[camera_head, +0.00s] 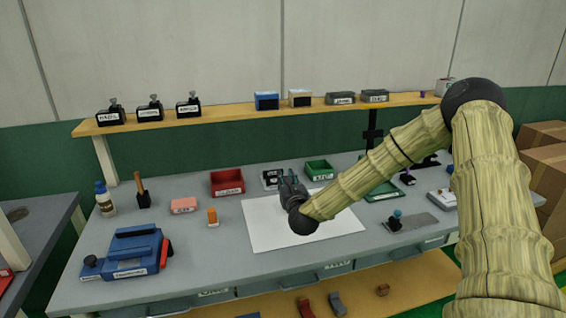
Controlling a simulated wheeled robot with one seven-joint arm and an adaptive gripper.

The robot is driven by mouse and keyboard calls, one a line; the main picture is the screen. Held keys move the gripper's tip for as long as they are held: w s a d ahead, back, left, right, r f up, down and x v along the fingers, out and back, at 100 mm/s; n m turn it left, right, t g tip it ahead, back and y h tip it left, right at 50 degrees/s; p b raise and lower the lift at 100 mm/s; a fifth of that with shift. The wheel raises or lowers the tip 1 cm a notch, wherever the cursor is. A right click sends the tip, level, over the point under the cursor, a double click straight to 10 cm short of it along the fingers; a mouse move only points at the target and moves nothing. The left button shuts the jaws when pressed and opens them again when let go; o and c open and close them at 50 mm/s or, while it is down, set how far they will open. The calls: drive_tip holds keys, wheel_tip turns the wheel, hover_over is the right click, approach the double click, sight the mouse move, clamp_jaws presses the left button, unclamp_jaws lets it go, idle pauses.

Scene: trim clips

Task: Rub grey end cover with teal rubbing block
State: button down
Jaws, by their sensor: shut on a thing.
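My gripper (287,182) is over the white sheet's back left part, pointing away from me. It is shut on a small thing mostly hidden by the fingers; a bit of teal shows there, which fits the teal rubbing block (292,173). I cannot tell whether it touches anything below or behind. A black and white item (270,179) sits just behind and left of my gripper, partly covered. I cannot pick out the grey end cover for sure; my gripper and arm hide part of the sheet and the bench behind it.
The white sheet (265,232) lies mid-bench. A red tray (227,183) and green tray (319,170) stand behind it. An orange block (212,217), pink block (184,205) and blue device (130,253) are left. A teal-topped item (396,220) stands right, by a grey plate (420,222).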

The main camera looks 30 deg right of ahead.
drive_tip(key=shift+d+p, duration=0.3)
drive_tip(key=shift+p, duration=0.1)
drive_tip(key=shift+s+d+f+p, duration=0.2)
drive_tip(key=shift+d+p, duration=0.15)
drive_tip(key=shift+d, duration=0.25)
drive_tip(key=shift+s+d+f+p, duration=0.15)
drive_tip(key=shift+d+p, duration=0.2)
drive_tip(key=shift+d, duration=0.2)
drive_tip(key=shift+s+d+r+p, duration=0.15)
drive_tip(key=shift+d+p, duration=0.4)
drive_tip(key=shift+d, duration=0.35)
drive_tip(key=shift+s+d+f+p, duration=0.1)
drive_tip(key=shift+d+p, duration=0.45)
drive_tip(key=shift+d, duration=0.3)
drive_tip(key=shift+r+p, duration=0.15)
drive_tip(key=shift+p, duration=0.45)
drive_tip(key=shift+w+a+f+b, duration=0.1)
drive_tip(key=shift+a+f+b, duration=0.3)
drive_tip(key=shift+a+b, duration=0.2)
drive_tip(key=shift+w+a+b, duration=0.25)
drive_tip(key=shift+a+b, duration=0.65)
drive_tip(key=shift+a, duration=0.45)
drive_tip(key=shift+w+a+b, duration=0.2)
drive_tip(key=shift+a+b, duration=0.65)
drive_tip(key=shift+a, duration=0.45)
drive_tip(key=shift+r+p, duration=0.7)
drive_tip(key=shift+r, duration=3.5)
